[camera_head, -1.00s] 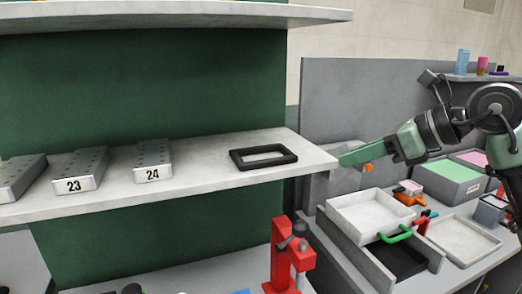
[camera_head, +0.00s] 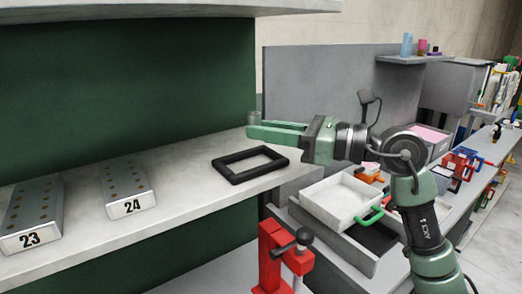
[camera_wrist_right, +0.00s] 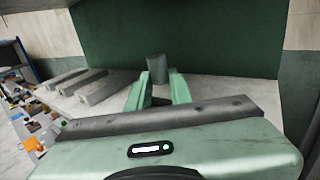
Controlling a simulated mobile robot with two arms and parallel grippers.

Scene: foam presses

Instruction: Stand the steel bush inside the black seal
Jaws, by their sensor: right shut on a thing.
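The black seal (camera_head: 262,173), a flat rounded rectangular frame, lies on the pale shelf near its right end. My right gripper (camera_head: 256,132) reaches in from the right, above and behind the seal in the picture. It is shut on the steel bush (camera_head: 254,117), a small grey cylinder that stands up at the fingertips. In the right wrist view the bush (camera_wrist_right: 156,68) is upright between the tips of the two green fingers (camera_wrist_right: 158,80). My left gripper is not in view.
Grey perforated blocks marked 23 (camera_head: 33,215) and 24 (camera_head: 127,190) lie on the shelf to the left. A red press (camera_head: 278,260) stands below the shelf's front edge. A white tray (camera_head: 335,203) with a green handle sits lower right. An upper shelf (camera_head: 170,9) hangs above.

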